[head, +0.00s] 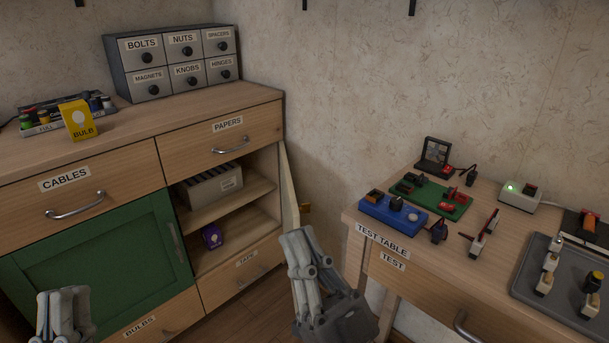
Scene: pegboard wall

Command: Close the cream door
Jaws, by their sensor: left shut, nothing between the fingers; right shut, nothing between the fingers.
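The cream door (290,200) stands open at the right side of the wooden cabinet, seen nearly edge-on. A small brass-coloured piece (305,208) shows beside it, perhaps its handle. The open compartment (225,201) shows two shelves, with a grey box above and a purple item below. My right gripper (304,238) is shut and empty, in front of and below the door in the picture; I cannot tell whether they touch. The door's lower part is hidden behind it. My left gripper (62,296) is shut and empty at the lower left, in front of the green door (100,255).
The test table (400,278) stands to the right, close to my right gripper, with several small devices and a grey tray (560,300) on it. The cabinet top holds a drawer unit (175,62) and a yellow bulb box (77,120). A strip of floor shows between cabinet and table.

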